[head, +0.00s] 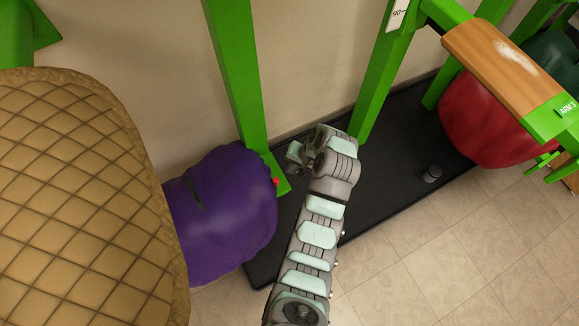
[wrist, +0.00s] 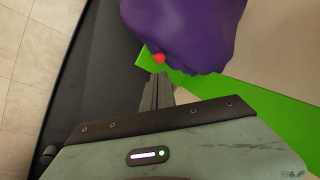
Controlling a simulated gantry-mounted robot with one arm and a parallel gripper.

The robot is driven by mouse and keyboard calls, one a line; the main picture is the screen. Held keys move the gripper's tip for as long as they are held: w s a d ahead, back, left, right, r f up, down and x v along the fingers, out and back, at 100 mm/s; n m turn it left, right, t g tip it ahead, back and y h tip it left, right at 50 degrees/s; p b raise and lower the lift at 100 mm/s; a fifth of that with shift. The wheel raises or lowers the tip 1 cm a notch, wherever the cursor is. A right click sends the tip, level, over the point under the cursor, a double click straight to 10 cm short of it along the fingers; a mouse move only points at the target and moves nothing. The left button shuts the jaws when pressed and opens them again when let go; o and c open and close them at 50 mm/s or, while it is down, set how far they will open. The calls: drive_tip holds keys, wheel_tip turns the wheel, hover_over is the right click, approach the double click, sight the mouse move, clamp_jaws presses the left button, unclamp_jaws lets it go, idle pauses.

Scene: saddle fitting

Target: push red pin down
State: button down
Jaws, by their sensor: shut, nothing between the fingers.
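The red pin (head: 276,181) is a small red spot at the right edge of the purple bag-like form (head: 225,205), beside the foot of a green post. In the wrist view the red pin (wrist: 159,58) shows at the lower edge of the purple form (wrist: 190,30), just beyond my fingertips. My gripper (head: 294,155) is shut and empty, to the upper right of the pin in the head view. In the wrist view my gripper's closed fingers (wrist: 160,78) point toward the pin, with a small gap visible in the picture. How deep the pin sits cannot be told.
Green posts (head: 236,80) rise from a black mat (head: 400,150). A quilted tan pad (head: 70,190) fills the left. A red rounded form (head: 490,120) hangs at the right under a brown board (head: 505,65). A small dark cylinder (head: 432,174) stands on the mat.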

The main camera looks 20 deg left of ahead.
drive_tip(key=b, duration=0.2)
hover_over(277, 185)
drive_tip(key=d, duration=0.1)
drive_tip(key=f, duration=1.1)
drive_tip(key=shift+w, duration=0.25)
drive_tip(key=shift+d+f, duration=0.1)
drive_tip(key=shift+f, duration=0.05)
wheel_tip(277, 185, down, 3)
drive_tip(key=shift+r+b, duration=0.1)
drive_tip(key=shift+b, duration=0.6)
drive_tip(key=shift+s+d+f, duration=0.2)
drive_tip(key=shift+f, duration=0.2)
drive_tip(key=shift+d, duration=0.1)
drive_tip(key=shift+r+p, duration=0.3)
drive_tip(key=shift+r, duration=0.1)
drive_tip(key=p+v, duration=0.4)
drive_tip(key=v, duration=1)
drive_tip(key=shift+w+a+r, duration=0.2)
drive_tip(key=shift+a+r, duration=0.05)
